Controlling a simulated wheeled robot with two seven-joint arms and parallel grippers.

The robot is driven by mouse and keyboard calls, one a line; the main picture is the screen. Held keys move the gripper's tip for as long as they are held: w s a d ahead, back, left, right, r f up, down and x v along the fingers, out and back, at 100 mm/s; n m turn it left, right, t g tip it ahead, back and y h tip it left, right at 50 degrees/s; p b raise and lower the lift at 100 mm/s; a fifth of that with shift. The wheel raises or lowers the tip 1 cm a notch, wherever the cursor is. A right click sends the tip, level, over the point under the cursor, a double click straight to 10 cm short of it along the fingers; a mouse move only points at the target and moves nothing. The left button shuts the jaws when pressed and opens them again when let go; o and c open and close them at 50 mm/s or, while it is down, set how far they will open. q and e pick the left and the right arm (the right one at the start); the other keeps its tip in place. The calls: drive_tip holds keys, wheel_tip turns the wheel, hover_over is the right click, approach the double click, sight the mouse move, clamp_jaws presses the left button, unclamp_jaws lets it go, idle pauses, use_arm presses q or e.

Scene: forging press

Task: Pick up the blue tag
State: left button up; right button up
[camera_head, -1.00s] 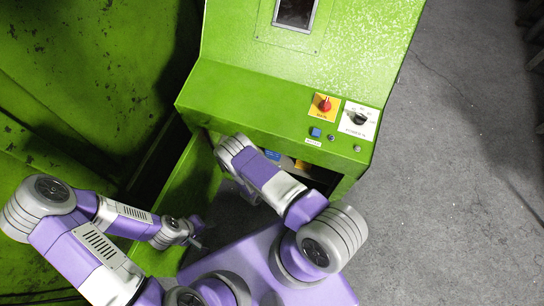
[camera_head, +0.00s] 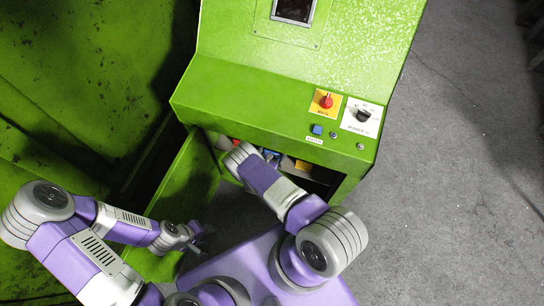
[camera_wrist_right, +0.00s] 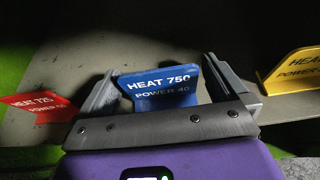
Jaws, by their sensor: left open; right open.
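The blue tag (camera_wrist_right: 160,88), marked "HEAT 750 POWER 40", stands upright in the right wrist view. My right gripper (camera_wrist_right: 162,70) is open, with one finger on each side of the tag. Whether either finger touches it I cannot tell. In the head view a bit of blue (camera_head: 271,154) shows inside the open cabinet beside my right wrist, and my right fingers are hidden there. My left gripper (camera_head: 198,231) is open and empty, low in front of the green cabinet door.
A red tag (camera_wrist_right: 38,104) stands left of the blue one and a yellow tag (camera_wrist_right: 293,69) right of it, on the same shelf (camera_wrist_right: 60,62). The green press console (camera_head: 240,95) overhangs the opening. The open green door (camera_head: 185,180) stands to the left.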

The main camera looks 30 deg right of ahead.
drive_tip(key=shift+r, duration=0.1)
drive_tip(key=shift+c, duration=0.3)
drive_tip(key=c, duration=0.8)
drive_tip(key=shift+r, duration=0.1)
